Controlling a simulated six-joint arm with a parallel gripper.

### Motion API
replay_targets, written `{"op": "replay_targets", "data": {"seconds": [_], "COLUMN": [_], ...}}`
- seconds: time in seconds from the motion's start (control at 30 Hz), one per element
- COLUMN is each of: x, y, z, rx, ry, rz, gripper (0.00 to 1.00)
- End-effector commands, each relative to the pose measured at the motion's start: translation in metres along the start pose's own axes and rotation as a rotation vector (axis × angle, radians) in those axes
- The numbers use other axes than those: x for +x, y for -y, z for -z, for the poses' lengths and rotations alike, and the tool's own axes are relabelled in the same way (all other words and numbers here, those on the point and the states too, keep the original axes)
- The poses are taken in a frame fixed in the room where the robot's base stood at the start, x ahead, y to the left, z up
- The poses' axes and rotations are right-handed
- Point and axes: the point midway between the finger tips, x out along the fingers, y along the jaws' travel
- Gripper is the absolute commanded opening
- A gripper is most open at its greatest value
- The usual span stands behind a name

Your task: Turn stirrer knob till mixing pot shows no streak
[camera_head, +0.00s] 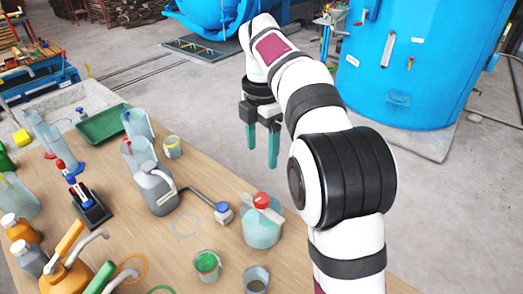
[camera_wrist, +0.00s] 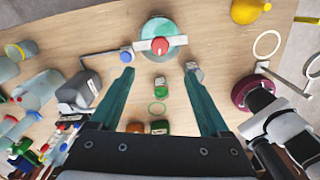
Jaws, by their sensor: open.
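The mixing pot (camera_head: 262,234) is a pale teal, translucent vessel near the table's right side. The stirrer knob (camera_head: 262,200) on its top is red with a pale bar across it. In the wrist view the knob (camera_wrist: 160,46) and the pot (camera_wrist: 161,25) lie just beyond the fingertips, about centred between them. My gripper (camera_head: 262,155) has teal fingers pointing down, apart and empty. It hangs above and behind the pot in the head view, clear of the knob. The wrist view also shows my gripper (camera_wrist: 158,72) open. I cannot tell whether a streak shows in the pot.
A small blue-and-white fitting (camera_head: 223,213) stands just left of the pot, with a grey jug (camera_head: 157,190) beyond it. Small containers, one a green-topped cup (camera_head: 207,264), stand at the front. Bottles crowd the left side. A large blue tank (camera_head: 415,60) stands behind on the floor.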

Motion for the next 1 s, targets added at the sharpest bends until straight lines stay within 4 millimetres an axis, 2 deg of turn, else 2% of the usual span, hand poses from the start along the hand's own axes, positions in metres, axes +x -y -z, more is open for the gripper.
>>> {"op": "replay_targets", "data": {"seconds": [0.2,0.33,0.47,0.7,0.83,1.0], "x": [-0.004,0.006,0.038,0.11,0.136,0.153], "y": [0.0,0.0,0.001,0.001,0.001,0.0], "z": [0.0,0.0,0.001,0.001,0.0,0.0], "rx": [0.0,-0.001,-0.001,0.001,0.002,0.001], "ry": [0.001,-0.001,-0.003,-0.003,-0.003,-0.002], "rz": [0.0,0.003,0.006,0.006,0.004,0.003], "gripper": [0.8,0.8,0.8,0.8,0.8,0.8]}}
